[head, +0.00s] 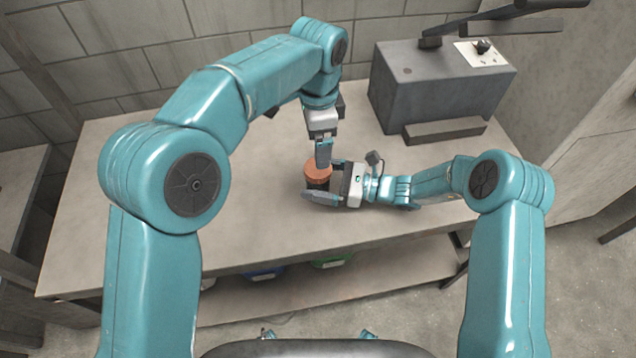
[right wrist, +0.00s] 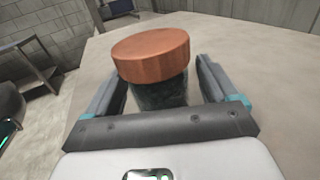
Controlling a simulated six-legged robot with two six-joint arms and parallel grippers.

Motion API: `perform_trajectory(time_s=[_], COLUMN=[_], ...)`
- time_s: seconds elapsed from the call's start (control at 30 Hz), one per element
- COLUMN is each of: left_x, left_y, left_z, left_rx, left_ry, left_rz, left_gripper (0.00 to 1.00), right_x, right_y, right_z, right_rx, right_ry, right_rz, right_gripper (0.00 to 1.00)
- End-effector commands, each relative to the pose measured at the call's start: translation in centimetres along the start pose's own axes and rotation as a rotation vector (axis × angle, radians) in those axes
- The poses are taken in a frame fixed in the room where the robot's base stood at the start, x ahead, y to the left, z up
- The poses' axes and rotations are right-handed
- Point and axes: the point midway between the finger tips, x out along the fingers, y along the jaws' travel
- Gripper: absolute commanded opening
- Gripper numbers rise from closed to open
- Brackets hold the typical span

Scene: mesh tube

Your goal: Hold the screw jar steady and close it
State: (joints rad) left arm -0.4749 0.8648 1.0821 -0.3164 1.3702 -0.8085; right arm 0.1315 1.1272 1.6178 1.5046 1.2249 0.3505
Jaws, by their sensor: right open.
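The screw jar (head: 316,186) stands on the table, dark bodied, with an orange-brown lid (head: 317,173) on top. In the right wrist view the jar body (right wrist: 160,93) is between the two fingers, and the wider lid (right wrist: 152,56) looks slightly tilted. My right gripper (head: 320,182) comes in from the right, low around the jar, open, with gaps beside the jar body. My left gripper (head: 323,160) points down just above and behind the lid. Its fingers are seen nearly edge-on, so their opening and any contact with the lid cannot be told.
A grey box-like machine (head: 440,90) stands at the back right of the table (head: 130,220), with a dark bar in front of it. The table's left side and front are clear. Blue and green items (head: 333,262) sit below the table's front edge.

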Motion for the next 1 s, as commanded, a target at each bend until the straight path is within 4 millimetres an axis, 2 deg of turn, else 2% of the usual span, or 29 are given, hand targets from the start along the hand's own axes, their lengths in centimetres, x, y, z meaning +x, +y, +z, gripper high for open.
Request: perform_trajectory(time_s=[0.07, 0.1, 0.27, 0.3, 0.37, 0.47, 0.57, 0.67, 1.0], left_x=[-0.01, -0.01, -0.01, -0.01, -0.01, 0.0, 0.0, 0.0, 0.02], left_y=[0.0, 0.0, 0.0, 0.0, 0.0, 0.0, 0.0, 0.0, 0.01], left_z=[0.0, 0.0, 0.0, 0.0, 0.0, 0.0, 0.0, 0.0, 0.0], left_rx=[0.0, 0.0, 0.0, 0.0, 0.0, -0.022, -0.123, -0.318, -1.215], left_ry=[0.0, 0.0, 0.0, 0.0, 0.0, 0.0, 0.0, 0.0, 0.0], left_rz=[0.0, 0.0, 0.0, 0.0, 0.0, 0.0, 0.0, 0.0, -0.001], left_gripper=[0.87, 0.87, 0.87, 0.87, 0.87, 0.87, 0.87, 0.87, 0.87], right_x=[-0.01, -0.01, -0.03, -0.03, -0.03, -0.04, -0.04, -0.04, -0.05], right_y=[0.0, 0.0, 0.0, 0.0, 0.0, 0.0, 0.0, 0.0, 0.01], right_z=[0.01, 0.02, 0.03, 0.02, 0.01, 0.0, -0.01, -0.02, -0.05], right_rx=[0.0, 0.0, 0.0, 0.0, 0.0, 0.0, 0.0, 0.0, 0.0], right_ry=[0.0, 0.0, 0.0, 0.0, 0.0, 0.0, 0.0, 0.0, 0.001], right_rz=[0.0, 0.0, 0.0, 0.0, 0.0, 0.0, 0.0, 0.0, 0.0], right_gripper=[0.87, 0.84, 0.31, 0.18, 0.0, 0.0, 0.0, 0.0, 0.0])
